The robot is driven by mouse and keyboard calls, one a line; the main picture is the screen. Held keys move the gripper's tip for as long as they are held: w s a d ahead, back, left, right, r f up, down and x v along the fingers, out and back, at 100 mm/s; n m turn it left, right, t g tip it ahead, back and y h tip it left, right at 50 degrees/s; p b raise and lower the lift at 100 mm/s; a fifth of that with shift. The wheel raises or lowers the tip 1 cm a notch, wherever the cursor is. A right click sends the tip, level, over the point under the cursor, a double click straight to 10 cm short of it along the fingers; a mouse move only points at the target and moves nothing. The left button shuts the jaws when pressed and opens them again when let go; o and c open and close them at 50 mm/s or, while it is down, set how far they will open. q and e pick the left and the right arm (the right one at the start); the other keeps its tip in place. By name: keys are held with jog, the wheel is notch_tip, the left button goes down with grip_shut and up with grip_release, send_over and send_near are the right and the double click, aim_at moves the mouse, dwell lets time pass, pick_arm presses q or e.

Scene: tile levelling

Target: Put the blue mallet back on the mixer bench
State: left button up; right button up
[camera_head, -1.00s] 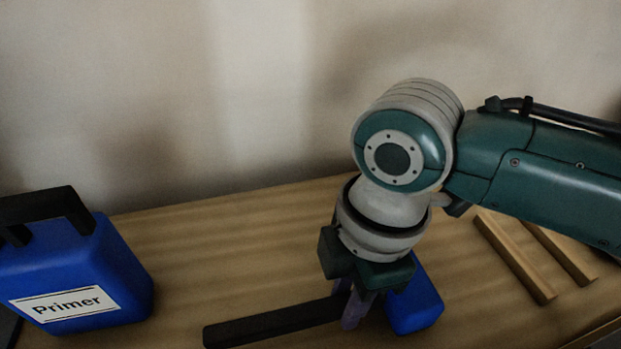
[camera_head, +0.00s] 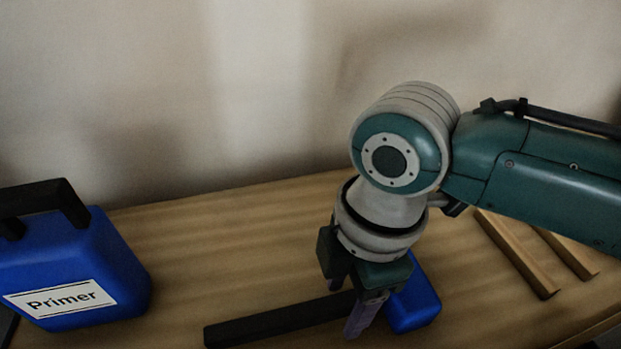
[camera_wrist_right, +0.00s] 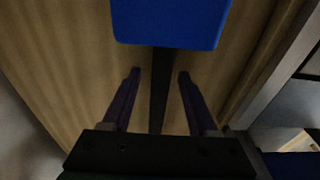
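The blue mallet lies on the wooden bench (camera_head: 240,240), with its blue head (camera_head: 415,302) to the right and its black handle (camera_head: 275,322) pointing left. In the right wrist view the mallet's head (camera_wrist_right: 172,22) is at the top, and its handle (camera_wrist_right: 160,95) runs down between my fingers. My right gripper (camera_head: 350,316) is over the handle close to the head. In the wrist view its two purple fingers (camera_wrist_right: 158,76) stand apart, with a gap on each side of the handle. My left gripper is not in view.
A blue Primer canister (camera_head: 85,265) with a black handle stands at the left end of the bench. Two wooden strips (camera_head: 515,252) lie to the right, beneath my right arm. A plain wall rises behind. The bench between the canister and the mallet is clear.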

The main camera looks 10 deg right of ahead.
jog(key=s+a+r+m+t+y+p, duration=0.1)
jog(key=s+r+m+p, duration=0.2)
jog(key=r+p, duration=0.75)
jog(key=s+a+r+m+y+p, duration=0.1)
jog(key=s+a+r+m+p, duration=0.1)
jog(key=r+p, duration=0.8)
jog(key=s+d+r+m+t+h+p, duration=0.1)
jog(key=s+d+r+m+p, duration=0.4)
jog(key=r, duration=0.4)
jog(key=s+d+r+m+t+h+p, duration=0.2)
jog(key=d+r+m+p, duration=0.45)
jog(key=r, duration=0.35)
notch_tip(320, 180, up, 37)
jog(key=p, duration=3.7)
jog(key=shift+s+d, duration=0.15)
jog(key=shift+d, duration=0.2)
